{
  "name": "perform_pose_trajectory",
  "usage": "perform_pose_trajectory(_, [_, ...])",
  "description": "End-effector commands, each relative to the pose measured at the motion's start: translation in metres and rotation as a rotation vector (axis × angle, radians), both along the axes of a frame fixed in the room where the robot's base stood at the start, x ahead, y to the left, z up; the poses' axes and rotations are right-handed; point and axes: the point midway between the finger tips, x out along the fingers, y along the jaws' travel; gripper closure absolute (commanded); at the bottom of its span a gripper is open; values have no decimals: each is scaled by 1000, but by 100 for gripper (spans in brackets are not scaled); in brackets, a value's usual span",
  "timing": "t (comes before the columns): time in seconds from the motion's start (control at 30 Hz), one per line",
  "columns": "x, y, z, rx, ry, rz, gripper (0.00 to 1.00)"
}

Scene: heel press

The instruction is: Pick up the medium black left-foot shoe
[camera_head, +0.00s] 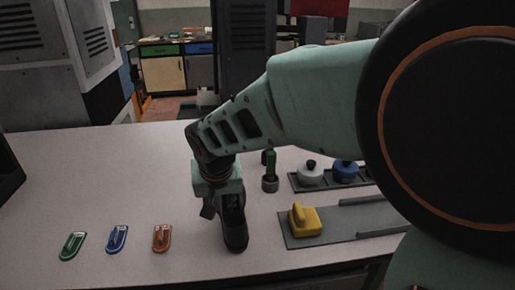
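A black shoe (236,232) is on the light table below the end of my arm, its toe toward the front edge. My gripper (209,207) is at the shoe's upper left side and overlaps it in this view. One dark finger shows beside the shoe. The other finger and the shoe's rear opening are partly hidden by the gripper. I cannot tell whether the gripper touches the shoe, nor read its size or which foot it fits.
A yellow handled block (305,220) sits on a grey plate (345,226) at right. White (310,173) and blue (345,171) knobbed pots stand behind it. A green-handled tool (270,178) stands near the shoe.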

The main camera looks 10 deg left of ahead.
Motion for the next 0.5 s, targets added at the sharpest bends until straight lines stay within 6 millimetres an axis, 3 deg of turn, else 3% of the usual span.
perform_pose_trajectory(0.2, [8,2,-25,-1,4,-2,77])
perform_pose_trajectory(0.5, [10,2,-28,-1,3,-2,80])
